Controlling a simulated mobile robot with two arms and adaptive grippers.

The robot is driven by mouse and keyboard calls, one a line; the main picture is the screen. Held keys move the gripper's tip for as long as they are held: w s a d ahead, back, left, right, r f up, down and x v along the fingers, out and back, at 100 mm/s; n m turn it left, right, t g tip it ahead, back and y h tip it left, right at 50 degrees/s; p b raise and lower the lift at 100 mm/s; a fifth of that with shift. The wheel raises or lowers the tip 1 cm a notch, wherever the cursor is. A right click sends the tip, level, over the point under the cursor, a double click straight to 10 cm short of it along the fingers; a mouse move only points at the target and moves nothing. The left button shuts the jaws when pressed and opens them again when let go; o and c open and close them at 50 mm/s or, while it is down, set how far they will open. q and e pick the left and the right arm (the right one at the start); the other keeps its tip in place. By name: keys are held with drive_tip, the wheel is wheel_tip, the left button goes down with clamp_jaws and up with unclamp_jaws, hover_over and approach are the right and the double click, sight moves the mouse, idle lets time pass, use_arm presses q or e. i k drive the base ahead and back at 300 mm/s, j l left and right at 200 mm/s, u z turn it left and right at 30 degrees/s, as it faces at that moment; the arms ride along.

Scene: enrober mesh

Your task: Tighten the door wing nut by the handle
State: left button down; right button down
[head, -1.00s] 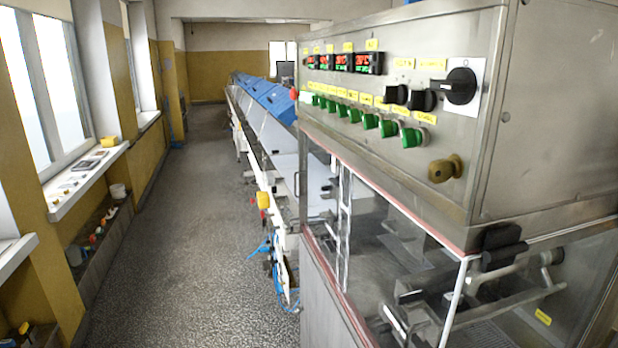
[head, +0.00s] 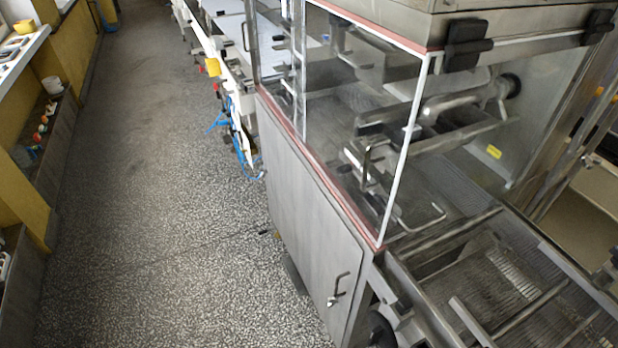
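The steel cabinet door (head: 300,215) is on the lower front of the enrober machine, in the lower middle of the head view. It looks closed. A bent bar handle (head: 343,285) is near its lower right edge. A small metal piece that looks like the wing nut (head: 332,301) is just below and left of the handle. It is too small to tell how tight it is. Neither of my grippers is in view.
Above the door is a clear-walled housing (head: 350,110) with red and white edging. A wire-mesh conveyor (head: 500,290) extends at lower right. A long conveyor line with blue hoses (head: 238,135) runs behind. The speckled floor (head: 160,220) left of the machine is clear.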

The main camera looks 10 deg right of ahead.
sight(331, 300)
drive_tip(key=i+z, duration=0.1)
drive_tip(key=z, duration=1)
drive_tip(key=i+j+z, duration=0.1)
drive_tip(key=j+z, duration=0.75)
drive_tip(key=k+j+z, duration=0.1)
drive_tip(key=j+z, duration=0.35)
drive_tip(key=j, duration=0.15)
drive_tip(key=k+j, duration=0.1)
drive_tip(key=j, duration=0.45)
drive_tip(key=k+j, duration=0.1)
drive_tip(key=j, duration=0.45)
drive_tip(key=j+z, duration=0.1)
drive_tip(key=j, duration=0.45)
drive_tip(key=k, duration=0.05)
